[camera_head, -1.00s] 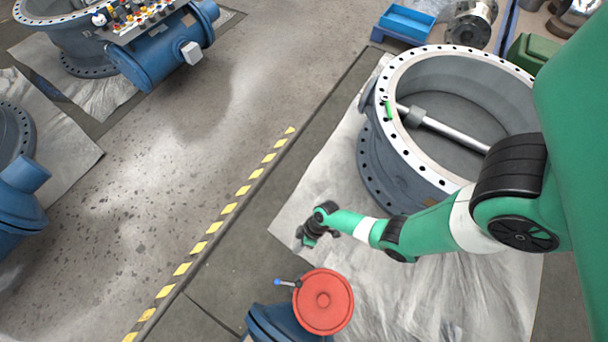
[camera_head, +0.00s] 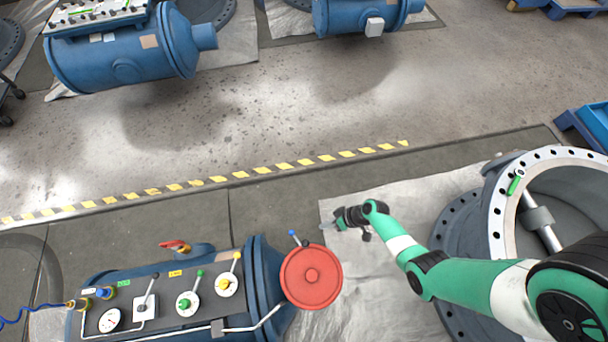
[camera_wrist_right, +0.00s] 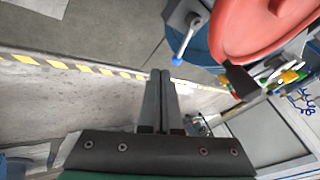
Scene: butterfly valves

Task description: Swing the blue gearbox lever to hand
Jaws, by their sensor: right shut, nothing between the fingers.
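The blue gearbox lever (camera_head: 296,237) is a short metal lever with a blue knob beside the red handwheel (camera_head: 310,276), at the end of the blue actuator. In the right wrist view the blue-knobbed lever (camera_wrist_right: 181,48) stands above the fingertips, left of the red handwheel (camera_wrist_right: 265,35). My right gripper (camera_head: 328,226) is shut and empty, to the right of the lever and apart from it in the head view. Its closed fingers (camera_wrist_right: 160,76) show in the wrist view, with the tips just below the knob. My left gripper is not in view.
A control panel (camera_head: 165,297) with a gauge and yellow- and green-knobbed levers lies left of the handwheel. A red-handled lever (camera_head: 176,245) sits behind it. A large flanged valve body (camera_head: 497,200) stands right.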

